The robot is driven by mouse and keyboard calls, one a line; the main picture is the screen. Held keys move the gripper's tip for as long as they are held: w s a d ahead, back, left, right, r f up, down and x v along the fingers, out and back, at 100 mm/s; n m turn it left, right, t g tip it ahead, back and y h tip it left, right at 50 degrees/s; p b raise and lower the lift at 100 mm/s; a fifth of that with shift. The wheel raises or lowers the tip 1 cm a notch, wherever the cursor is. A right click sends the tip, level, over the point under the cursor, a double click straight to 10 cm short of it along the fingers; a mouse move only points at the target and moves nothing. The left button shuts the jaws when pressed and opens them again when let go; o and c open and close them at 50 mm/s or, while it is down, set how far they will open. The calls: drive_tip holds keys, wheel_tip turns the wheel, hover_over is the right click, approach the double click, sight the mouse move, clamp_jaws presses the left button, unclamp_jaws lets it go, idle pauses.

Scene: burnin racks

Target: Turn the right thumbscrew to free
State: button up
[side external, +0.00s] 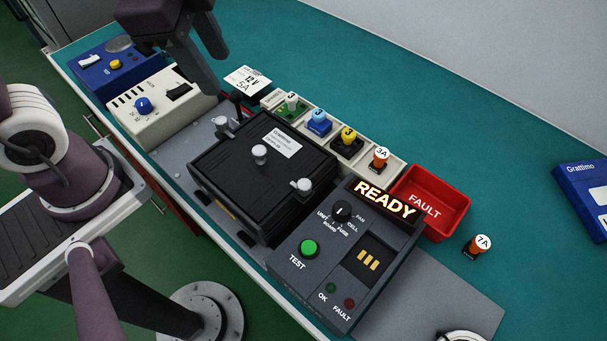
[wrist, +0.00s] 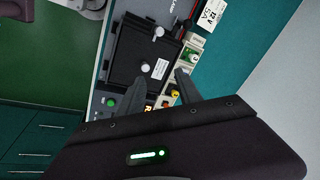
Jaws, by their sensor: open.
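A black fixture box (side external: 235,185) with a white label sits on a grey base plate, its lid down. The right thumbscrew (side external: 301,186), a silver wing-shaped head, is at the lid's right edge, near the tester. The left thumbscrew (side external: 220,124) is at the opposite edge, and a round silver knob (side external: 260,154) is mid-lid. My gripper (side external: 214,72) is open and empty, above and behind the box's left side, apart from it. In the wrist view my gripper (wrist: 160,79) points towards the box (wrist: 128,48); the right thumbscrew is not visible there and may be behind a finger.
A dark tester (side external: 285,270) with a lit READY sign and green button stands right of the box. Behind are a tray of coloured parts (side external: 347,140), a red FAULT bin (side external: 450,203) and a loose 7A part (side external: 477,245). A cream power unit (side external: 150,105) stands left.

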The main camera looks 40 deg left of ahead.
drive_tip(key=w+d+f+m+g, duration=0.1)
drive_tip(key=w+d+f+m, duration=0.15)
drive_tip(key=d+m, duration=0.25)
drive_tip(key=m+g, duration=0.2)
drive_tip(key=m, duration=0.5)
hover_over(304, 184)
wheel_tip(304, 184, down, 5)
drive_tip(key=shift+a+f, duration=0.15)
drive_tip(key=shift+f, duration=0.05)
wheel_tip(304, 184, down, 7)
drive_tip(key=shift+r, duration=0.15)
drive_tip(key=shift+f, duration=0.4)
clamp_jaws()
